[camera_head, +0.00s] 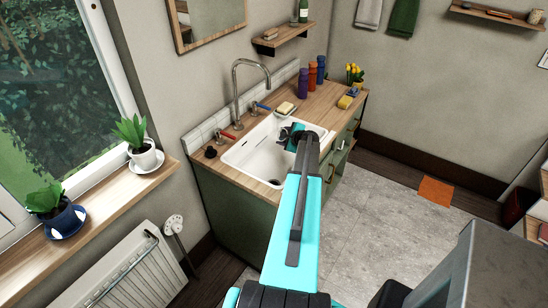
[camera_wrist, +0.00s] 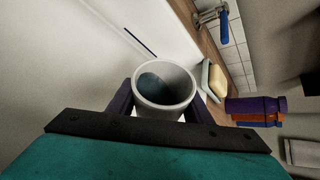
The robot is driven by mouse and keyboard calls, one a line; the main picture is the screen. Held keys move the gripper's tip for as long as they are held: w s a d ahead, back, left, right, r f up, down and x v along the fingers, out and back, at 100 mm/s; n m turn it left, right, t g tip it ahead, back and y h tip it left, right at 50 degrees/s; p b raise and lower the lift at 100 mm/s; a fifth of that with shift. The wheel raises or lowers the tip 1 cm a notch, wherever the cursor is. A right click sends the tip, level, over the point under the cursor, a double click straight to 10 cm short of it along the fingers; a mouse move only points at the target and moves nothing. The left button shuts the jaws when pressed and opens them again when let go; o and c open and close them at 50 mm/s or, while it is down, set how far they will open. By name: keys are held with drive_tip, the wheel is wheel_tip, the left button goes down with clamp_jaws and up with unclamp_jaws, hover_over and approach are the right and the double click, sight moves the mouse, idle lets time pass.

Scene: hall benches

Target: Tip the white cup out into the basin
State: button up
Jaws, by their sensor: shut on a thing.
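The white cup (camera_wrist: 178,106) is between the two dark fingers of my gripper (camera_wrist: 163,110) in the wrist view. Its round mouth faces the camera, and its inside looks dark blue-grey; I cannot tell whether that is liquid or shade. The wrist view is rolled against the room, so the cup's exact tilt is unclear. In the head view my gripper (camera_head: 296,136) is over the right part of the white basin (camera_head: 240,160), and the arm hides the cup. The basin's pale surface (camera_wrist: 165,28) also shows behind the cup in the wrist view.
A tap (camera_head: 237,95) stands behind the basin, with a red-handled and a blue-handled valve beside it. A soap dish (camera_head: 285,108) is at the back rim. Several bottles (camera_head: 312,75), a sponge (camera_head: 346,101) and yellow flowers (camera_head: 354,72) stand on the wooden counter (camera_head: 330,107) to the right.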

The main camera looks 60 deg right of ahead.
drive_tip(key=shift+s+r+b, duration=0.2)
drive_tip(key=shift+r+b, duration=0.1)
drive_tip(key=shift+b, duration=0.45)
idle(0.4)
drive_tip(key=shift+d+r+n+g+h+b, duration=0.15)
drive_tip(key=shift+r+n+h+b, duration=0.45)
drive_tip(key=shift+b, duration=1.35)
drive_tip(key=shift+r+n+g+h+b, duration=0.25)
drive_tip(key=shift+n+h+b, duration=0.6)
drive_tip(key=shift+b, duration=1.1)
idle(3.0)
